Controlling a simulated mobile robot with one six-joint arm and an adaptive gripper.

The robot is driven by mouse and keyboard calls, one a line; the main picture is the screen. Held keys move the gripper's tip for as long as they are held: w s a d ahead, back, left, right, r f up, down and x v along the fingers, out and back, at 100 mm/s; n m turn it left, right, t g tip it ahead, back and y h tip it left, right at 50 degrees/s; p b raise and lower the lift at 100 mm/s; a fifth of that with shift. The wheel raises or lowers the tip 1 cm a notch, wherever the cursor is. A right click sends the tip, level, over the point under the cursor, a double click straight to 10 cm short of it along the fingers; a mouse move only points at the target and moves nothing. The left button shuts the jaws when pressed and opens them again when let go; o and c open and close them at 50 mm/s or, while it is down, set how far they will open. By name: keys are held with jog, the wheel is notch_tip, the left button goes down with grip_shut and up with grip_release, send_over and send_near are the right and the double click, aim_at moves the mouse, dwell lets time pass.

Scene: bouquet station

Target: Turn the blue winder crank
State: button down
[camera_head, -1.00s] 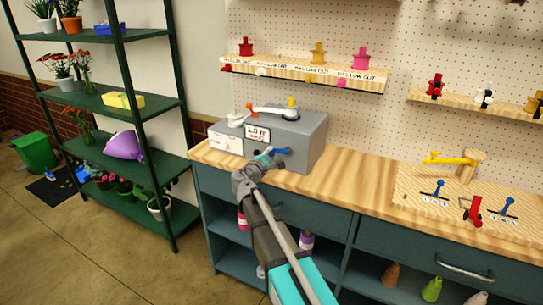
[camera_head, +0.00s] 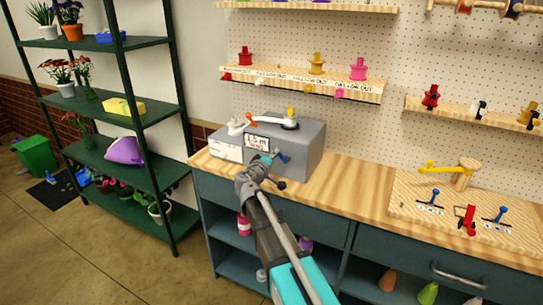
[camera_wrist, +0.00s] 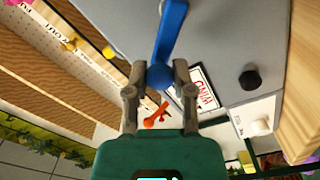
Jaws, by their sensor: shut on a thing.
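The grey winder box (camera_head: 305,142) stands on the left end of the wooden counter. Its blue crank (camera_head: 284,157) is on the front face, beside a small display (camera_head: 257,142) that seems to read 1.5 m. My gripper (camera_head: 267,158) is at the crank's outer end. In the wrist view the blue crank arm (camera_wrist: 172,30) comes down from the top, and its round blue knob (camera_wrist: 159,75) sits between the fingertips. My gripper (camera_wrist: 158,80) is shut on this knob. The display also shows, turned over, in the wrist view (camera_wrist: 203,92).
An orange and white lever part (camera_head: 270,119) lies on top of the box. A green plant shelf (camera_head: 130,100) stands to the left. A shelf with spools (camera_head: 300,84) hangs above. Counter right of the box is clear up to a board (camera_head: 450,217) with small levers.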

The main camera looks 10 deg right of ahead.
jog(key=m, duration=0.1)
jog(key=d+m, duration=0.1)
jog(key=m, duration=0.1)
jog(key=shift+s+r, duration=0.35)
jog(key=m, duration=0.1)
jog(key=s+d+m+p, duration=0.1)
jog(key=m, duration=0.1)
jog(key=shift+r+m, duration=0.2)
jog(key=shift+m, duration=0.1)
jog(key=m, duration=0.1)
jog(key=d+m, duration=0.1)
jog(key=m, duration=0.1)
jog(key=shift+s+d+m, duration=0.1)
jog(key=shift+s+m, duration=0.2)
jog(key=shift+s, duration=0.1)
jog(key=shift+s+d+f+m, duration=0.15)
jog(key=shift+d+m, duration=0.1)
jog(key=shift+m, duration=0.6)
jog(key=shift+s+d+f+m, duration=0.15)
jog(key=shift+d+m, duration=0.1)
jog(key=shift+m, duration=0.6)
jog(key=shift+r, duration=0.1)
jog(key=shift+c, duration=2.3)
grip_release()
